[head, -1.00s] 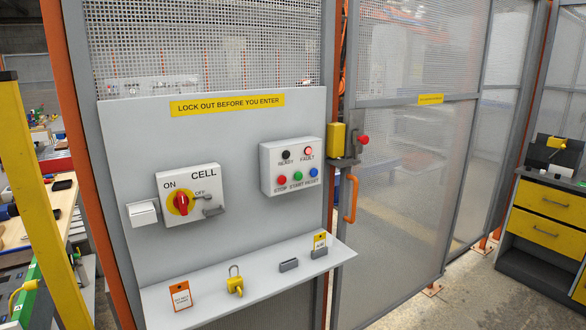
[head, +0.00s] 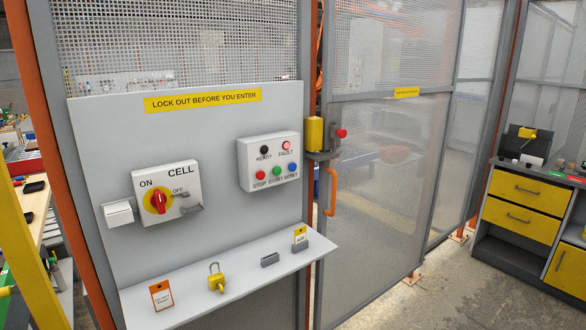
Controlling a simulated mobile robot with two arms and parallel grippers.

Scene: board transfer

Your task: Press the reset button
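The reset button (head: 292,167) is the blue one at the right of the lower row on a light grey control box (head: 268,161). Beside it in that row are a green start button (head: 276,171) and a red stop button (head: 260,174). Above them are a dark ready lamp (head: 264,150) and a pinkish-red fault lamp (head: 286,145), which looks lit. The box is mounted on a grey panel (head: 215,215). Neither of my grippers is in view.
Left of the box is a CELL switch with a red knob (head: 158,202). A shelf (head: 235,265) below holds a yellow padlock (head: 216,280) and tags. To the right are a mesh door with an orange handle (head: 331,192) and a yellow-drawer cabinet (head: 528,189).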

